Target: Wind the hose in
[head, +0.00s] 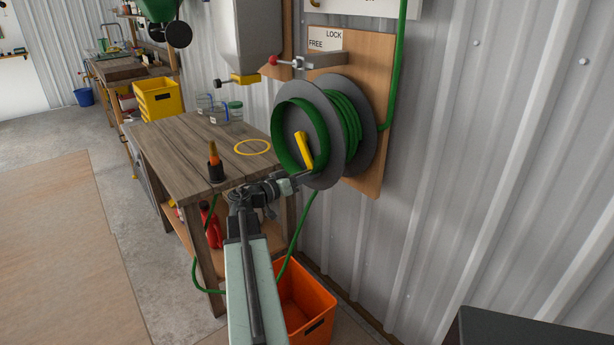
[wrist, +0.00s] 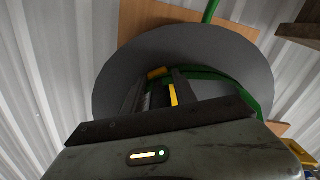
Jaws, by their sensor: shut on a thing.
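The hose reel (head: 283,128) has grey round flanges and is mounted on a wooden board on the wall. Green hose (head: 347,125) is wound on it, and a loose length (head: 301,232) hangs below beside the bench, with part near the floor. A yellow crank handle (head: 303,147) sits on the reel's front face. My gripper (head: 306,175) is at the lower front of the reel. In the wrist view, my gripper (wrist: 160,92) is shut on the yellow handle (wrist: 173,95), with the grey flange (wrist: 225,55) behind. The fingertips are partly hidden.
A red-knobbed lever (head: 274,61) is above the reel by a LOCK/FREE sign (head: 325,40). A wooden bench (head: 190,150) with jars and an orange-handled tool stands left. An orange crate (head: 305,300) is below. A dark box edge (head: 530,330) is lower right. Floor is open at left.

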